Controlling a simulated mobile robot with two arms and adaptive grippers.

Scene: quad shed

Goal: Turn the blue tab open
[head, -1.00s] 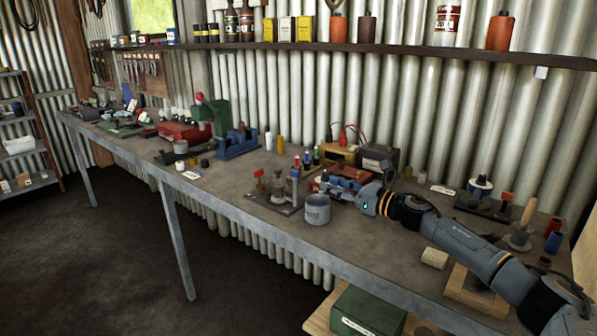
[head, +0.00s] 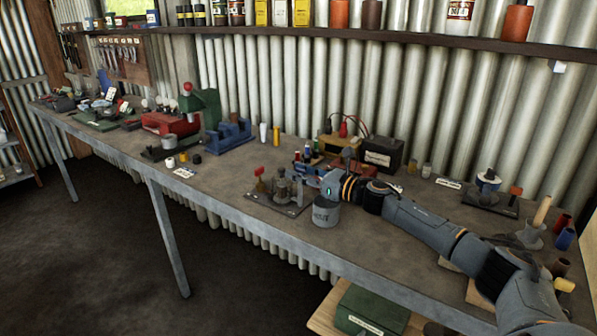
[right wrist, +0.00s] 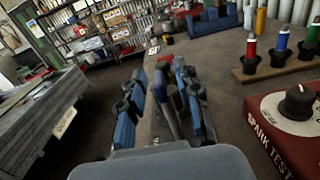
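A dark fixture plate (head: 290,210) with small posts and a red tab (head: 258,171) lies near the bench's front edge in the head view. My right gripper (head: 312,178) is low over the bench at the plate's right side, behind a grey pot, its fingers mostly hidden there. In the right wrist view my right gripper (right wrist: 160,76) has its two fingers apart. A slim blue-grey upright piece (right wrist: 166,105) stands between them; it may be the blue tab, but I cannot tell for sure. It is close to the right finger; contact is unclear. My left gripper is out of view.
The grey pot (head: 325,213) stands just in front of my right wrist. Bare bench (head: 225,175) lies left of the plate.

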